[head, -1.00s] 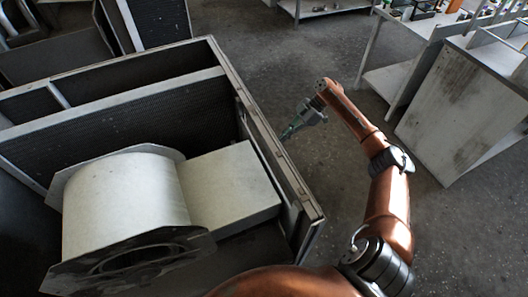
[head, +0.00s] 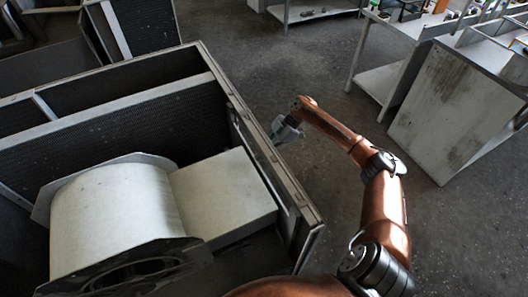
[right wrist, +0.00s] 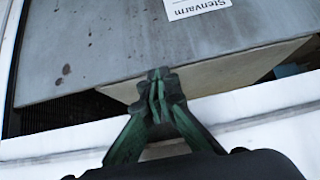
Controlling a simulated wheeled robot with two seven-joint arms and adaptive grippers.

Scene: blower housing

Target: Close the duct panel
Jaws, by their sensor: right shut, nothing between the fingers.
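The duct panel (right wrist: 100,45) is a grey plate with dark rust-coloured spots and a white "Stenvarm" label in the right wrist view. It covers the upper part of an opening in the housing's side. Below its slanting lower edge I see dark grille and the cream blower duct (right wrist: 225,75). My right gripper (right wrist: 158,78) is shut and empty, its tips at the panel's lower edge; I cannot tell if they touch it. In the head view my right gripper (head: 281,132) is outside the housing's right wall (head: 265,140). My left gripper is not in view.
The open-topped housing holds the pale blower drum (head: 110,215) and duct. A white frame strip (right wrist: 60,140) runs below the opening. A grey cabinet (head: 450,110) and a shelf (head: 385,85) stand at the right. Bare floor (head: 335,75) lies between them and the housing.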

